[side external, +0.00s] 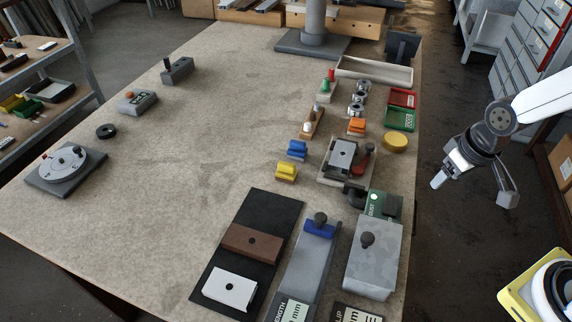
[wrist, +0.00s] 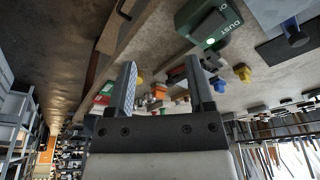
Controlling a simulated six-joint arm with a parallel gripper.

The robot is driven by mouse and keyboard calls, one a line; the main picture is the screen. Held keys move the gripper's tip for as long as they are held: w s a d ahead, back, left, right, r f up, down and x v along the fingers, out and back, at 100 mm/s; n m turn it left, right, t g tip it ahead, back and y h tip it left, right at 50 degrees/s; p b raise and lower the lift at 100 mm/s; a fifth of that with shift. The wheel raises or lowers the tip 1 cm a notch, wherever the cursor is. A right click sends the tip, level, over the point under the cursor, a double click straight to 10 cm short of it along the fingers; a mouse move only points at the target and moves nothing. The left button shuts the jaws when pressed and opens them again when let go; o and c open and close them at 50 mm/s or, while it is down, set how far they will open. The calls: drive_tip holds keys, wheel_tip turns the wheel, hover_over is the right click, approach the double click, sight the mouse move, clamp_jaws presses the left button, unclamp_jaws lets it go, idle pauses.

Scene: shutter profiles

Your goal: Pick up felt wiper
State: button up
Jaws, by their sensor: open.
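My gripper (side external: 473,189) hangs in the air to the right of the workbench, past its right edge, with its two fingers spread apart and nothing between them. In the wrist view my gripper (wrist: 160,80) also shows open and empty, with the bench seen at a steep tilt beyond the fingers. I cannot tell for sure which piece is the felt wiper. A round yellow pad (side external: 395,142) lies near the right edge of the bench, and small yellow (side external: 286,172) and blue (side external: 297,150) blocks lie farther left.
The workbench (side external: 200,130) has a wide clear middle. A black mat (side external: 259,210) bears brown and white blocks. Grey fixtures (side external: 374,255), a green dust box (side external: 383,206), a clamp fixture (side external: 342,156) and red and green trays (side external: 401,117) crowd the right side. A round dial plate (side external: 66,165) stands left.

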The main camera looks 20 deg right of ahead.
drive_tip(key=shift+w, duration=0.1)
drive_tip(key=n+y, duration=0.3)
drive_tip(key=n, duration=0.6)
approach(298, 142)
wheel_tip(298, 142, down, 2)
drive_tip(key=shift+a+f+t, duration=0.2)
drive_tip(key=shift+a+t, duration=0.1)
drive_tip(key=shift+x, duration=1.3)
drive_tip(key=shift+x, duration=2.6)
drive_tip(key=shift+w, duration=0.1)
